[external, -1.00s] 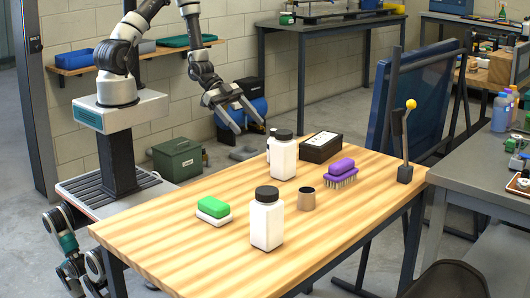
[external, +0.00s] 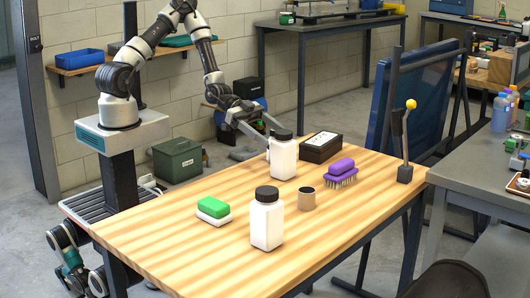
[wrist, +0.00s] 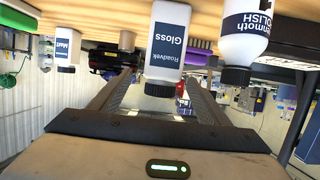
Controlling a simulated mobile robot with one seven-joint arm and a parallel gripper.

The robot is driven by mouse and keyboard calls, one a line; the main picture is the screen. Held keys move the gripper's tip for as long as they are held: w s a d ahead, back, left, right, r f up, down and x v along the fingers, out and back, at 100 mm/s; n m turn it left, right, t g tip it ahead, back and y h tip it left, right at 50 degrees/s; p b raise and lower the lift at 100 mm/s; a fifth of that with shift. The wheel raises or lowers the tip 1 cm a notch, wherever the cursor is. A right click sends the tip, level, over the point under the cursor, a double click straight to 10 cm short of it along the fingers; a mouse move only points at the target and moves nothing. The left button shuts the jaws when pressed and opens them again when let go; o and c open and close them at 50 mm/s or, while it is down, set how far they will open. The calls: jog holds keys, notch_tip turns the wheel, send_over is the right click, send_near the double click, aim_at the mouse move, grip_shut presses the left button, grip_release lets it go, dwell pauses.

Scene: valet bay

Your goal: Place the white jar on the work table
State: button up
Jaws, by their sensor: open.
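Two white jars with black lids stand upright on the wooden table (external: 185,245): a rear jar (external: 284,160) and a front jar (external: 267,226). My gripper (external: 265,131) is open and empty, low over the table's far left edge, its fingers pointing at the rear jar. The wrist view is upside down. There, a white container labelled Roadvek Gloss (wrist: 165,45) shows between and beyond my open fingers (wrist: 158,85). A white bottle labelled Polish (wrist: 245,35) is to the right. A smaller white jar labelled Matt (wrist: 67,48) is to the left. I cannot tell whether anything touches.
A green-and-white sponge (external: 213,210), a brown cup (external: 306,199), a purple brush (external: 340,174), a black box (external: 320,148) and a yellow-knobbed lever (external: 404,145) are on the wooden table. Its front left is clear. A grey bench (external: 475,165) stands at the right.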

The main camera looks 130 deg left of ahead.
aim_at(284, 143)
jog(key=b+x, duration=0.1)
jog(key=x, duration=0.1)
jog(key=b+x, duration=0.2)
jog(key=shift+w+a+f, duration=0.15)
jog(key=shift+a+f, duration=0.05)
jog(key=shift+f, duration=0.1)
jog(key=shift+w+b, duration=0.4)
jog(key=shift+r, duration=0.2)
jog(key=c, duration=1.7)
